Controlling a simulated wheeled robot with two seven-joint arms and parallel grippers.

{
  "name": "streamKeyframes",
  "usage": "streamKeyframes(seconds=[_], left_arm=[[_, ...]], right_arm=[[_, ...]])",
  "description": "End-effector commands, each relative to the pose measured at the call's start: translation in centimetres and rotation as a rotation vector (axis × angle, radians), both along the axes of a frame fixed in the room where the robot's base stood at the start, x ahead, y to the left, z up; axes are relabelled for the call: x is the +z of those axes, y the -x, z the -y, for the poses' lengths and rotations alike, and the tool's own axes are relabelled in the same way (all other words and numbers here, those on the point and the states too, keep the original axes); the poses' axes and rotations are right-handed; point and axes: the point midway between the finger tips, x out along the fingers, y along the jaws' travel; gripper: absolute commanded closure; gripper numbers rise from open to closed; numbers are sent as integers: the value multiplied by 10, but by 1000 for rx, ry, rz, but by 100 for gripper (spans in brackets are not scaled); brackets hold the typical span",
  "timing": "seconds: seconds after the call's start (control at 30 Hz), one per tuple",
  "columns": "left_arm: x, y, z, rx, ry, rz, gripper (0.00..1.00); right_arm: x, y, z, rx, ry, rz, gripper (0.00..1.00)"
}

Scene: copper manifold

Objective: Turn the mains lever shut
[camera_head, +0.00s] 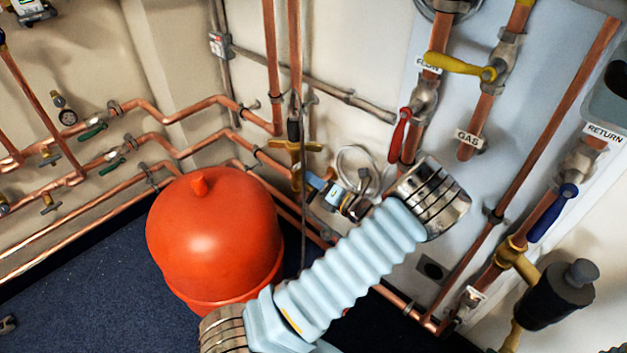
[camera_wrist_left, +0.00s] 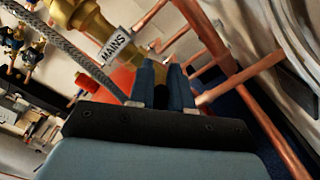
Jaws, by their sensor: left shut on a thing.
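My left gripper (camera_head: 314,182) shows small beyond the pale blue ribbed sleeve of my arm, beside the copper pipes behind the red vessel. In the left wrist view its two dark blue fingers (camera_wrist_left: 163,70) are close together. They are shut on the mains lever, which is mostly hidden between them. The MAINS tag (camera_wrist_left: 118,43) hangs just beyond the fingers, to their left, with a brass valve body (camera_wrist_left: 90,20) above it. In the head view, brass fittings (camera_head: 295,148) stand on the upright pipe just above the gripper. My right gripper is not in view.
The round red vessel (camera_head: 212,240) stands left of the gripper. Other valves have a yellow lever (camera_head: 460,66), a red lever (camera_head: 399,135) and a blue lever (camera_head: 552,215). Copper pipes run close around the gripper. Dark blue floor (camera_head: 90,270) is open at the lower left.

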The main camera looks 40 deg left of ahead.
Motion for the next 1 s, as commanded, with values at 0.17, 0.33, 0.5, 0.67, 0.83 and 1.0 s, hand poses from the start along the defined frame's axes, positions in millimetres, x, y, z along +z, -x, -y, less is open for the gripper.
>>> streamKeyframes(seconds=[0.17, 0.33, 0.5, 0.67, 0.83, 1.0], left_arm=[[-5, -3, 1, -2, -12, -166, 100], [-8, -4, 1, -2, -25, -321, 100], [-12, -5, 1, -3, -37, -456, 100], [-15, -6, 1, -3, -46, -557, 100], [-17, -6, 1, -3, -52, -631, 100], [-18, -6, 2, -4, -55, -670, 100]], right_arm=[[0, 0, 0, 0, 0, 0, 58], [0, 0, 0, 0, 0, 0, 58], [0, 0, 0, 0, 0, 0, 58], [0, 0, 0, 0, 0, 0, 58], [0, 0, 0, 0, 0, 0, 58], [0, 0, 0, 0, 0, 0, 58]])
